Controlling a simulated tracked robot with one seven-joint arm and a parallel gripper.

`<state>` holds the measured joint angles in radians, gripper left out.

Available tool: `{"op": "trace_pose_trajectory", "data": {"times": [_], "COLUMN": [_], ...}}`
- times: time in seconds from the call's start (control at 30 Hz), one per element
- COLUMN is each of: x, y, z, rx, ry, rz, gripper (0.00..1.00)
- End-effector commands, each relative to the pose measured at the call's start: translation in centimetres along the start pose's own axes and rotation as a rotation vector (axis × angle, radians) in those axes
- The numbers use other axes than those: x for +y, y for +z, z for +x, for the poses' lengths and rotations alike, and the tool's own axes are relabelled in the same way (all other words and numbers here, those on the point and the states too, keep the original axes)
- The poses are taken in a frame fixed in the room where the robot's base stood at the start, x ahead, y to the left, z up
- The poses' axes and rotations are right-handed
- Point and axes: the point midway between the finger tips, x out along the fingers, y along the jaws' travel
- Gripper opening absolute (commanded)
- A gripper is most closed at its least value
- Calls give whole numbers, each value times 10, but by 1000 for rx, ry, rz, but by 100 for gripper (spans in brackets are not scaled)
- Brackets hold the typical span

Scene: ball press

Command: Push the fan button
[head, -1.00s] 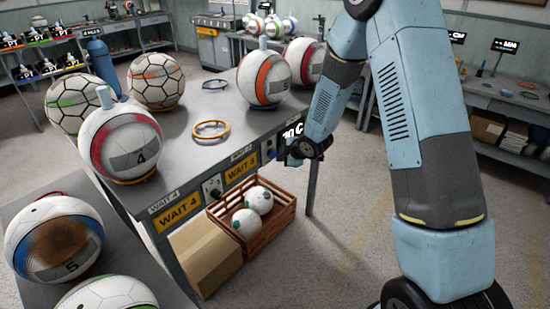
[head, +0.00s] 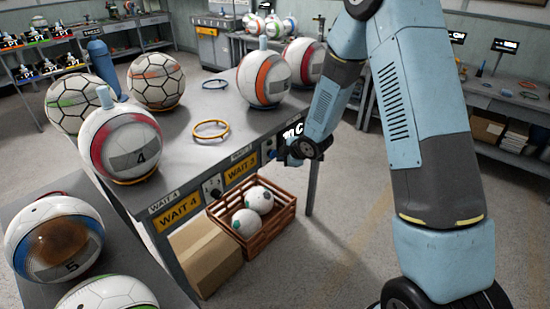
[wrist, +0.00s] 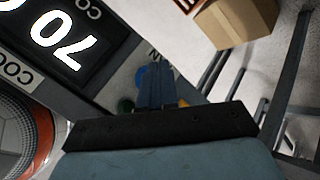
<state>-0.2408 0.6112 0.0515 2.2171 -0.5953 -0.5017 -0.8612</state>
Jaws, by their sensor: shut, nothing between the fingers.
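A blue round button (wrist: 142,76) shows in the wrist view on the grey front panel of the workbench, partly behind my shut fingers. Partial dark lettering is beside it, too covered to read in full. My gripper (wrist: 161,80) is shut and empty, its tips at or very near the blue button; I cannot tell whether they touch it. A green button (wrist: 125,105) and a yellow one (wrist: 188,96) are partly hidden by my gripper. In the head view my gripper (head: 283,154) is at the right end of the bench front, beside a blue spot.
A lit display (wrist: 62,38) reading 70 is close to my gripper. Balls stand on the workbench (head: 215,165), around a yellow ring (head: 210,130). A wooden crate (head: 268,233) with balls and a cardboard box (head: 205,257) sit below.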

Motion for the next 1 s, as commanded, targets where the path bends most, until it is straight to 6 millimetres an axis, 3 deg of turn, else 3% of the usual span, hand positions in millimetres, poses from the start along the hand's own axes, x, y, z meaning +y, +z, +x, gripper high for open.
{"op": "trace_pose_trajectory", "data": {"times": [1.0], "x": [6], "y": [-6], "z": [6], "rx": [1], "ry": [0], "rz": [0], "gripper": [0]}}
